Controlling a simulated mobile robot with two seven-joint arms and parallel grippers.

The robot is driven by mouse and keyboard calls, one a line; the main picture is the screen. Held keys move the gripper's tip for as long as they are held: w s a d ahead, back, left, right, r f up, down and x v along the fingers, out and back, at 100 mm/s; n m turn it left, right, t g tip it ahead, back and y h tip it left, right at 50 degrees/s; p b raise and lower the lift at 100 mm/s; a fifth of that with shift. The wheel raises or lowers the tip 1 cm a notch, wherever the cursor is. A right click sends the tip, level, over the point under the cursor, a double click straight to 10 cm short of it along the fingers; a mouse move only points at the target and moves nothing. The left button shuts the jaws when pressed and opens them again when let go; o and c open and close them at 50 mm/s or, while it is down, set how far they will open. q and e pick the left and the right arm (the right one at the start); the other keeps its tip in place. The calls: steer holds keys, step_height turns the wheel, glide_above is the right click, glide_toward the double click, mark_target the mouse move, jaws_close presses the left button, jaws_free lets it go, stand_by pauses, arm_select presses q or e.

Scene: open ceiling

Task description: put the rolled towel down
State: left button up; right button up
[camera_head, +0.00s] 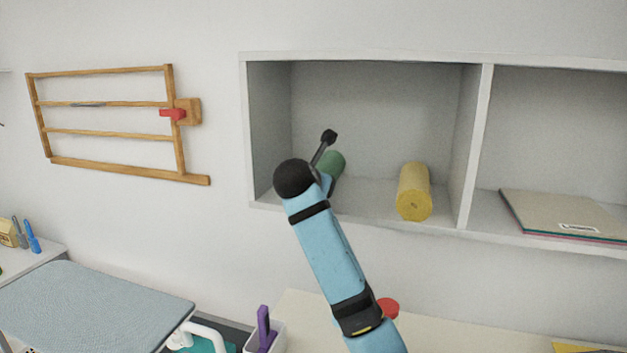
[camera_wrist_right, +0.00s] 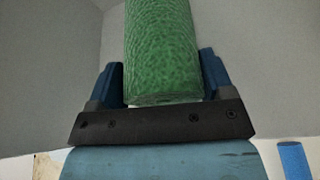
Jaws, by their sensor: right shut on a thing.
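A green rolled towel (camera_head: 331,163) is inside the left compartment of the white wall shelf (camera_head: 365,57), partly hidden behind my right arm. My right gripper (camera_wrist_right: 163,80) is shut on the green towel, which also shows in the right wrist view (camera_wrist_right: 163,45) between its two blue fingers. In the head view the gripper is mostly hidden by my arm. I cannot tell whether the towel touches the shelf floor. A yellow rolled towel (camera_head: 414,191) lies in the same compartment, to the right and apart from the green one. My left gripper is not in view.
Folders (camera_head: 565,215) lie in the right compartment, behind a divider (camera_head: 476,145). A wooden rack (camera_head: 110,130) hangs on the wall at left. Below are a blue-grey padded board (camera_head: 90,305), a container with a purple item (camera_head: 264,328) and a red object (camera_head: 388,307). The shelf floor between the towels is clear.

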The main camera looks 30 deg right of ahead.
steer(key=o, duration=1.1)
steer(key=shift+f, duration=0.1)
steer(key=shift+s+a+r, duration=0.2)
steer(key=shift+a, duration=0.05)
steer(key=b+v, duration=0.1)
steer(key=v, duration=1)
steer(key=shift+s+a, duration=0.15)
steer(key=shift+a, duration=0.05)
